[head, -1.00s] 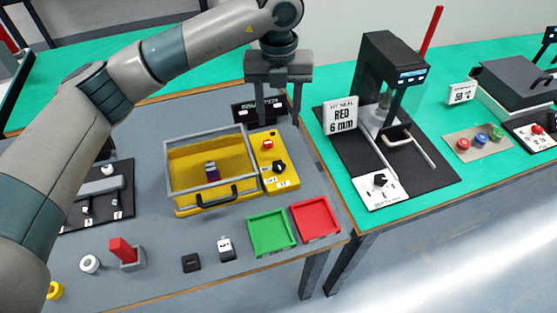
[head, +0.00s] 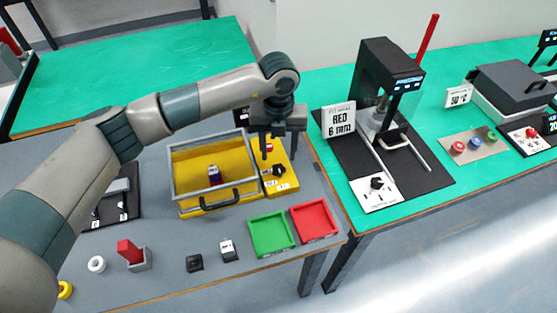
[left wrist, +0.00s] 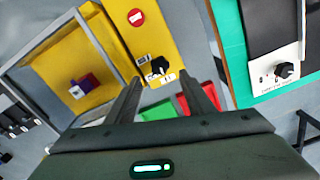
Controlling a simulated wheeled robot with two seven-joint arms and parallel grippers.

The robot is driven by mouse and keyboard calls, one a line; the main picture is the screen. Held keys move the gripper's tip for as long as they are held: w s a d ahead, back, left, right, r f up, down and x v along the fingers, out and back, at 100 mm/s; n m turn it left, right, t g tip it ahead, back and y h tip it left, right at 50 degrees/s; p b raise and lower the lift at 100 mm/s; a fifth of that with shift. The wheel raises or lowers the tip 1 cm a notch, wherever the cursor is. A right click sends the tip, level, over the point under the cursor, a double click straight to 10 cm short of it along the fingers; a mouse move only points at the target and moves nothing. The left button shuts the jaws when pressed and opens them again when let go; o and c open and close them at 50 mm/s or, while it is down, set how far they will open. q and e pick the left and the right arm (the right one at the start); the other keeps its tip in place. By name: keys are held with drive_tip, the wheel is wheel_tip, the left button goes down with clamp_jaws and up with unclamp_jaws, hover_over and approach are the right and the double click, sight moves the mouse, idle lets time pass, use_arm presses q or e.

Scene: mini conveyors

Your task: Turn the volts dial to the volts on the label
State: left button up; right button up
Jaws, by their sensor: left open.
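The yellow test box (head: 188,209) stands on the grey table with a framed cover and a black handle. On its right panel sits a black dial (head: 278,171) with small white labels beside it. The dial also shows in the left wrist view (left wrist: 160,66), just beyond my fingertips. My left gripper (head: 278,153) is open and empty, with its fingers pointing down above the panel. A purple part (head: 213,175) with a white label (left wrist: 77,91) lies inside the box; its writing is too small to read. My right gripper is not in view.
A red button (left wrist: 136,17) is on the same panel. A green tray (head: 271,235) and a red tray (head: 315,222) lie in front of the box. A black press (head: 385,80) with another dial (head: 377,183) stands on the green table at right.

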sight(278, 169)
use_arm(q)
drive_tip(key=shift+f+p, duration=0.8)
drive_tip(key=shift+f, duration=2.35)
drive_tip(key=c, duration=1)
